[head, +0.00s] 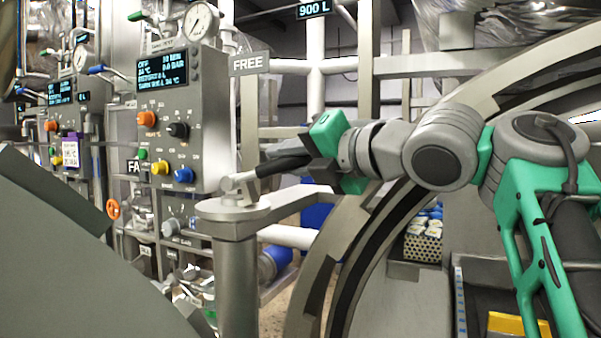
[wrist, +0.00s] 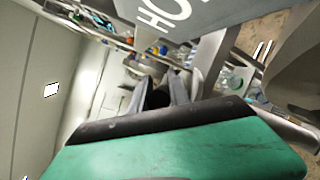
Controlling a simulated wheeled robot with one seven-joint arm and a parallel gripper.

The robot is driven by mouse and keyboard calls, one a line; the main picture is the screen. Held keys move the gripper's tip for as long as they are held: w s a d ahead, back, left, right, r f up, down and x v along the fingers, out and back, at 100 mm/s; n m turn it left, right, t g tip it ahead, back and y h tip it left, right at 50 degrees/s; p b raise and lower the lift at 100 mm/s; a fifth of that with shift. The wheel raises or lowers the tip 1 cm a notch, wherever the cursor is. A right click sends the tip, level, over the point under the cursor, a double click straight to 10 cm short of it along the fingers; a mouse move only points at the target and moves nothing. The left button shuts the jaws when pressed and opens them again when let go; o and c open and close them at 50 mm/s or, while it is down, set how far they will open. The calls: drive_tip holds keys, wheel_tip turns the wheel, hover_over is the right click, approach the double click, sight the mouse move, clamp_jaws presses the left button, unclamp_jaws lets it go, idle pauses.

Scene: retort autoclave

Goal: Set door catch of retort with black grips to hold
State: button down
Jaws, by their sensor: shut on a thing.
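The door catch is a lever with a black grip (head: 283,164) on a metal pivot (head: 238,186), which sits on top of a grey post (head: 238,275) beside the open round retort door frame (head: 335,245). My gripper (head: 308,154) is shut on the black grip near its outer end. The lever points right and slightly up from the pivot. A FREE sign (head: 249,63) stands above and behind the lever. In the wrist view a grey sign (wrist: 185,14) shows the letters HO, the rest cut off.
A control panel (head: 168,120) with a gauge, display and coloured knobs stands left of the post. A similar panel (head: 82,125) is farther left. A perforated crate (head: 423,244) sits inside the retort at right. Pipes run behind the lever.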

drive_tip(key=shift+f, duration=0.1)
drive_tip(key=c, duration=1.3)
unclamp_jaws()
drive_tip(key=shift+o, duration=0.2)
drive_tip(key=shift+d, duration=0.1)
drive_tip(key=f+p+v, duration=0.1)
drive_tip(key=v, duration=0.6)
drive_tip(key=shift+s+d+r, duration=0.2)
drive_tip(key=shift+s+r, duration=0.05)
drive_tip(key=shift+r, duration=0.25)
